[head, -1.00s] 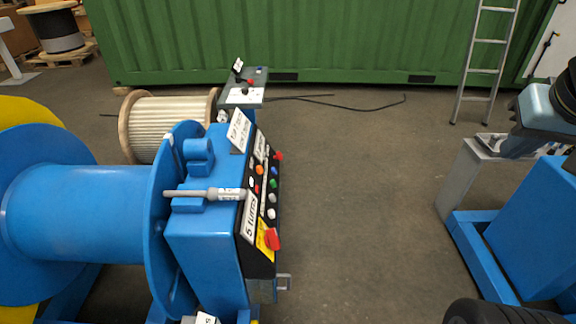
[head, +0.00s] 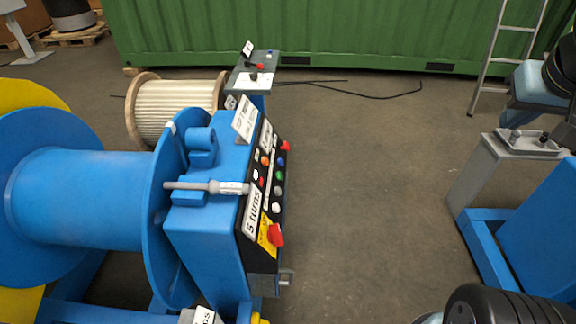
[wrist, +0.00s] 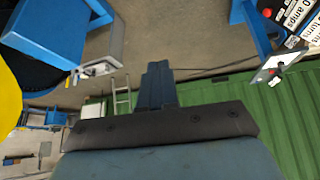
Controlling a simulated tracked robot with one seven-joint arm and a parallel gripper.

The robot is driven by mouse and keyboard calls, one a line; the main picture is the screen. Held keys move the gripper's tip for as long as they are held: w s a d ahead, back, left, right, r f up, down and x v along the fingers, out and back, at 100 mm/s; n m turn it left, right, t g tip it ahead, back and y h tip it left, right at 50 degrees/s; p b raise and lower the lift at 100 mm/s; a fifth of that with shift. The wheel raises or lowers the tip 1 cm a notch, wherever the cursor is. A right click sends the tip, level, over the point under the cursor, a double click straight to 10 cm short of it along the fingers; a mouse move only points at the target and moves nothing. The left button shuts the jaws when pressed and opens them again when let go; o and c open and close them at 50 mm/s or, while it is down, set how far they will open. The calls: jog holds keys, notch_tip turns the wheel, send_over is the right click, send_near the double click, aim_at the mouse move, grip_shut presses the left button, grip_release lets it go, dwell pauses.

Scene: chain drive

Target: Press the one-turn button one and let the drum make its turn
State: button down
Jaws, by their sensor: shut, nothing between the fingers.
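The blue drum (head: 75,198) lies on its side at the left in the head view, with a large flange on its right. Beside it stands the blue control box (head: 200,235) with a sloping black panel (head: 262,258). The panel carries an orange button (head: 265,160), a blue button (head: 281,162), a green button (head: 279,176), pale buttons (head: 277,191) and a large red knob (head: 276,236). I cannot tell which is button one. In the wrist view my gripper (wrist: 156,72) is shut and empty, away from the panel, whose labels (wrist: 294,20) show at the upper right.
A small grey control stand (head: 253,80) and a wooden cable reel (head: 175,108) stand behind the box. A grey pedestal (head: 484,172) and blue frame (head: 530,225) stand at the right. A ladder (head: 506,45) leans by the green container (head: 300,35). Floor between box and pedestal is clear.

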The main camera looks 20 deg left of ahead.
aim_at(279, 176)
jog(key=w+a+f+n+t, duration=0.1)
jog(key=w+a+f, duration=0.15)
jog(key=w, duration=0.55)
jog(key=w+a+f+n+t, duration=0.15)
jog(key=w+f, duration=0.25)
jog(key=w, duration=0.4)
jog(key=w+a+f+n+y, duration=0.3)
jog(key=w+a+f+y, duration=0.1)
jog(key=w+a+f, duration=0.6)
jog(key=s+a+f+n+y, duration=0.1)
jog(key=a+f+y, duration=0.4)
jog(key=a+f, duration=0.5)
jog(key=s+a+f+n+y, duration=0.1)
jog(key=s+a+f+y, duration=0.3)
jog(key=a+f, duration=0.6)
notch_tip(279, 176, down, 3)
jog(key=shift+r+y, duration=0.1)
jog(key=shift+y, duration=0.4)
jog(key=s+a+f, duration=0.1)
jog(key=a+f, duration=0.3)
jog(key=a, duration=0.3)
jog(key=shift+s+a, duration=0.35)
jog(key=shift+s, duration=0.05)
